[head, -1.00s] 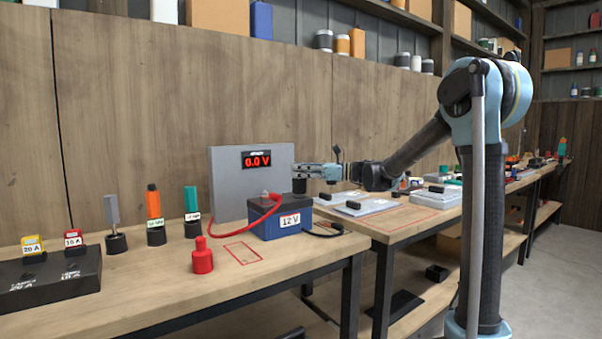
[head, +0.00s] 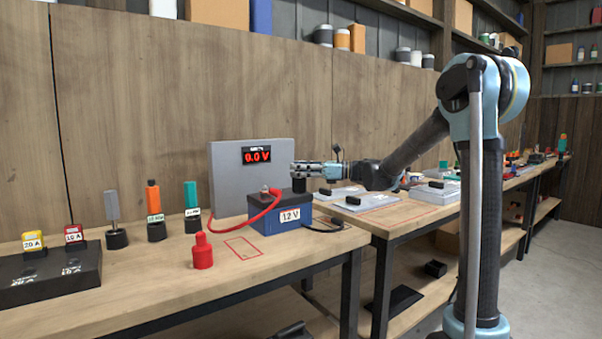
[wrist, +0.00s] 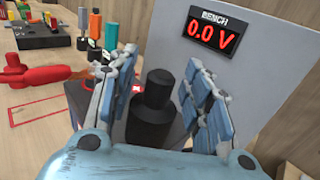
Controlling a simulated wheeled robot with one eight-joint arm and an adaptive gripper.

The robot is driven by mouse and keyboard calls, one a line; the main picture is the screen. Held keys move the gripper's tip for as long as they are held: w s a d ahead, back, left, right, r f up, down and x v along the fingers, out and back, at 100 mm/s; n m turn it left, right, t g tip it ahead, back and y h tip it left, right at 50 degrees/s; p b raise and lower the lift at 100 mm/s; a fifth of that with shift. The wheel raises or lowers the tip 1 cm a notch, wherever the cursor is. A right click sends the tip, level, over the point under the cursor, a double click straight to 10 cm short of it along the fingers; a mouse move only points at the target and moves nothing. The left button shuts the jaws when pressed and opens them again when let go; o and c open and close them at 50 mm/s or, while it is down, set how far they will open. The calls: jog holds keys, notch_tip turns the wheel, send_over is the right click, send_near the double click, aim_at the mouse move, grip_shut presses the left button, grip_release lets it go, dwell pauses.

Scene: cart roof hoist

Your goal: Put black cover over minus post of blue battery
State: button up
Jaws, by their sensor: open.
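The blue battery (head: 283,220) marked 12 V stands on the bench. The stepped black cover (head: 299,185) is upright at the right end of the battery's top, where the minus post would be; the post itself is hidden. My gripper (head: 296,170) is at the cover, reaching in from the right. In the wrist view the black cover (wrist: 153,105) stands between the two spread fingers of my gripper (wrist: 160,60), with visible gaps on both sides. Whether the cover is fully seated is not clear.
A grey panel (head: 228,170) reading 0.0 V stands close behind the battery. A red cable (head: 268,207) loops over the battery's left side. The red cover (head: 202,252) stands beside a red outlined rectangle. Trays with black blocks lie on the right bench.

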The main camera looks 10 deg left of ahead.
jog(key=shift+d, duration=0.1)
jog(key=d, duration=1.2)
jog(key=shift+w, duration=0.45)
jog(key=shift+f, duration=0.1)
jog(key=s+d+f+n+t+h, duration=0.3)
jog(key=s+d+f+n+h, duration=1.4)
jog(key=s+d+f, duration=1.5)
jog(key=shift+s+d+h, duration=0.3)
jog(key=shift+s+h, duration=0.05)
jog(key=shift+h, duration=0.15)
